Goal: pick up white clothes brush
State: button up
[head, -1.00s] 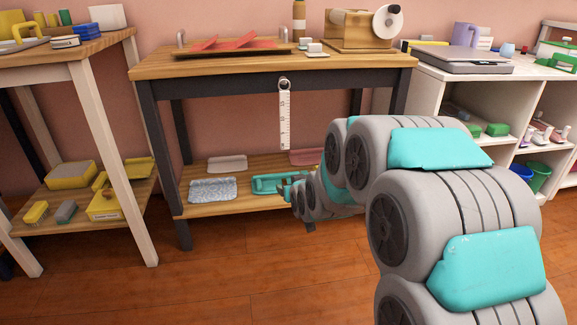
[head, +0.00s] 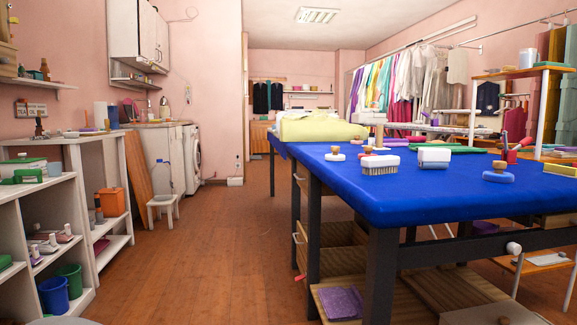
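A white brush with pale bristles and a wooden knob (head: 380,164) sits near the front edge of the blue-covered table (head: 440,200), right of the picture's middle. It looks like the white clothes brush. A white block-shaped item (head: 434,158) lies just right of it; its kind is hard to tell. My gripper is not in view.
Open wooden floor (head: 215,250) runs between the white shelf unit (head: 30,205) on the left and the blue table. A small white stool (head: 162,205) stands by the far counter. Yellow-green cloth (head: 315,130) lies at the table's far end. Garments hang on a rail behind.

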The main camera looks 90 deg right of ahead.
aim_at(381, 164)
jog(key=k+z, duration=0.1)
jog(key=z, duration=3.7)
